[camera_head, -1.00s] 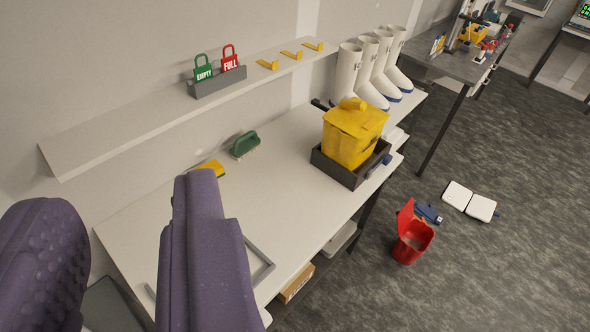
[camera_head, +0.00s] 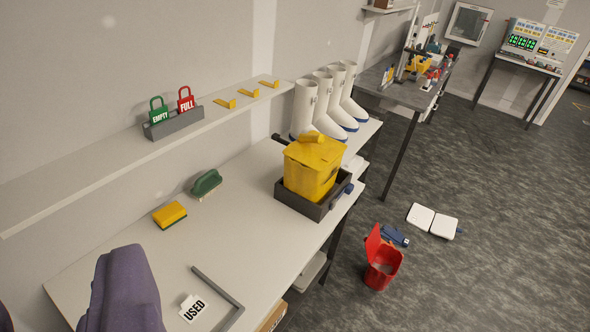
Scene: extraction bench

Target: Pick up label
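A white tag printed USED (camera_head: 193,308) lies on the white bench inside the corner of a grey angled strip (camera_head: 222,297). On the wall shelf, a green EMPTY tag (camera_head: 159,111) and a red FULL tag (camera_head: 186,100), both padlock-shaped, stand in a grey holder (camera_head: 174,123). My gripper (camera_head: 64,285) shows as two purple fingers at the lower left, the left one mostly cut off by the picture edge. The fingers are apart with nothing seen between them. The right finger is left of the USED tag in the picture, apart from it.
A yellow sponge (camera_head: 169,214) and a green brush (camera_head: 206,183) lie at the bench's back. A yellow bin (camera_head: 313,166) stands in a dark tray (camera_head: 298,204); white boots (camera_head: 320,107) stand behind. A red bin (camera_head: 382,270) and an open book (camera_head: 433,221) are on the floor.

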